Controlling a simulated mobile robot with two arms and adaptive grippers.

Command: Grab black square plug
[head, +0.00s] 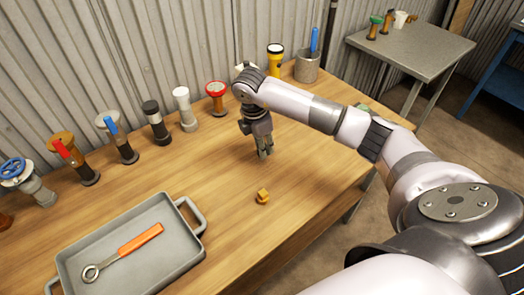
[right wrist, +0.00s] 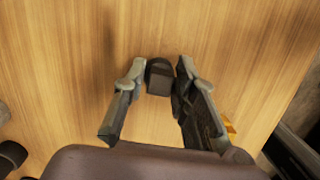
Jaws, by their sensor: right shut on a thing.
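The black square plug (right wrist: 159,77) is a small dark block between the fingertips of my right gripper (right wrist: 160,72) in the right wrist view. The right gripper is shut on it, with a finger on each side. In the head view my right gripper (head: 264,150) points down at the middle of the wooden table, and its fingers hide most or all of the plug. I cannot tell whether the plug touches the table. My left gripper is not in view.
A small brass piece (head: 263,197) lies on the wooden table (head: 215,165) nearer than the gripper. A grey tray (head: 183,250) holds an orange-handled wrench (head: 130,247). Several valves and fittings line the corrugated wall, with a grey cup (head: 307,67) at the far end.

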